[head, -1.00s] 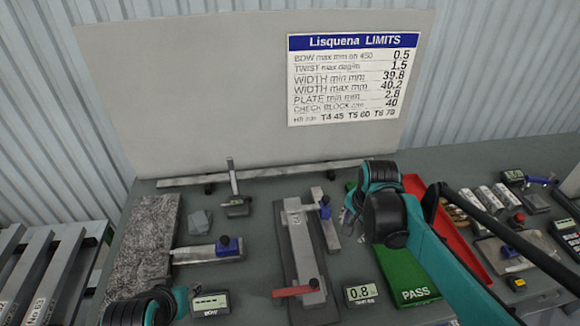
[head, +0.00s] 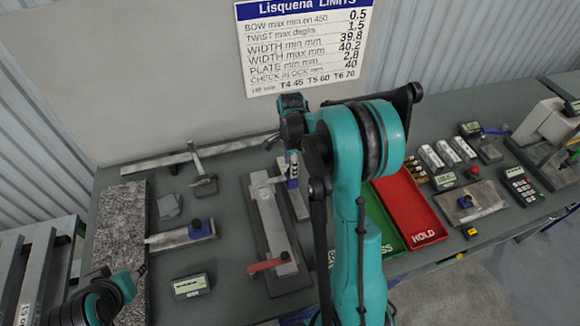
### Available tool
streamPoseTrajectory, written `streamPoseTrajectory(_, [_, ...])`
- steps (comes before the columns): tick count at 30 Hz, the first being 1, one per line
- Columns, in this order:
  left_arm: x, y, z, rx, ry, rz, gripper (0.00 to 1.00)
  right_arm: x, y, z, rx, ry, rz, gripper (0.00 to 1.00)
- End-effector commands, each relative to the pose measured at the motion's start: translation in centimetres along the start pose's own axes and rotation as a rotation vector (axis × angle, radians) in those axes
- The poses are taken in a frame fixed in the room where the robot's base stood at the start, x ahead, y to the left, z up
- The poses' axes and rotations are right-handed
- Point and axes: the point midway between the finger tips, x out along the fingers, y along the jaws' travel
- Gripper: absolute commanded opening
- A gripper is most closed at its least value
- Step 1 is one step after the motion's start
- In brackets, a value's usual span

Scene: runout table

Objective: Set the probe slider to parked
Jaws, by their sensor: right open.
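A blue-knobbed slider (head: 292,180) sits on a narrow metal bar at the right of the long grey fixture (head: 268,222); I take it for the probe slider, but no label confirms this. My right gripper (head: 291,152) points down right over the blue part, open; whether it touches is unclear. My arm hides the ground to the right of it. A red lever (head: 268,264) lies across the fixture's near end. My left gripper (head: 138,274) is partly visible at the lower left, its jaws unclear.
A red HOLD tray (head: 412,205) and a mostly hidden green tray (head: 388,240) lie right of my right arm. A display (head: 191,286) stands in front at the left. A granite plate (head: 118,240) and a small upright stand (head: 203,182) are further left. A limits board (head: 303,45) stands behind.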

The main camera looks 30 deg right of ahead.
Motion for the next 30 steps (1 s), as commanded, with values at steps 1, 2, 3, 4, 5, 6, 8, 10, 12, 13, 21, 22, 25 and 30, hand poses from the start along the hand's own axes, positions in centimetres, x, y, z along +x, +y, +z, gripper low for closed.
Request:
streamPoseTrajectory(1, [0.1, 0.0, 0.1, 0.000, 0.000, 0.000, 0.40, 0.5, 0.0, 0.0, 0.000, 0.000, 0.000, 0.46])
streamPoseTrajectory(2, [0.1, 0.0, 0.1, 0.000, 0.000, 0.000, 0.40, 0.7, 0.0, 0.0, -0.001, 0.000, 0.000, 0.46])
streamPoseTrajectory(3, [0.1, 0.0, 0.1, 0.000, 0.000, 0.000, 0.40, 0.9, 0.0, 0.0, -0.001, 0.000, 0.000, 0.46])
streamPoseTrajectory(4, [0.1, 0.0, 0.1, 0.000, 0.000, 0.000, 0.40, 1.0, 0.0, 0.0, -0.001, 0.000, 0.000, 0.46])
streamPoseTrajectory(5, [0.1, 0.0, 0.1, 0.000, 0.000, 0.000, 0.40, 1.1, 0.0, 0.0, -0.001, 0.000, 0.000, 0.46])
streamPoseTrajectory(6, [0.1, 0.0, 0.1, 0.000, 0.000, 0.000, 0.40, 1.1, 0.0, 0.0, -0.001, 0.000, 0.000, 0.46])
streamPoseTrajectory(8, [0.1, 0.0, 0.1, 0.000, 0.000, 0.000, 0.40, 1.1, 0.0, 0.0, -0.001, 0.000, 0.000, 0.46])
streamPoseTrajectory(10, [0.1, 0.0, 0.1, 0.000, 0.000, 0.000, 0.40, 1.1, 0.0, 0.0, -0.001, 0.000, 0.000, 0.46])
streamPoseTrajectory(12, [0.1, 0.0, 0.1, 0.000, 0.000, 0.000, 0.40, 1.1, 0.0, 0.0, -0.001, 0.000, 0.000, 0.43])
streamPoseTrajectory(13, [0.1, 0.0, 0.1, 0.000, 0.000, 0.000, 0.40, 1.1, 0.0, 0.0, -0.001, 0.000, 0.000, 0.35])
streamPoseTrajectory(21, [0.1, 0.0, 0.1, 0.000, 0.000, 0.000, 0.40, 1.1, 0.0, 0.0, -0.001, 0.000, 0.000, 0.00])
streamPoseTrajectory(22, [0.1, 0.0, 0.1, 0.000, 0.000, 0.000, 0.40, 1.1, -0.1, 0.0, -0.001, 0.000, 0.000, 0.00])
streamPoseTrajectory(25, [0.3, 0.0, 0.2, 0.000, 0.000, 0.000, 0.40, 1.1, -1.1, 0.0, -0.001, 0.000, 0.000, 0.00])
streamPoseTrajectory(30, [0.7, 0.0, 0.5, 0.000, 0.000, 0.000, 0.40, 1.2, -5.2, 0.0, -0.001, 0.000, -0.001, 0.00])
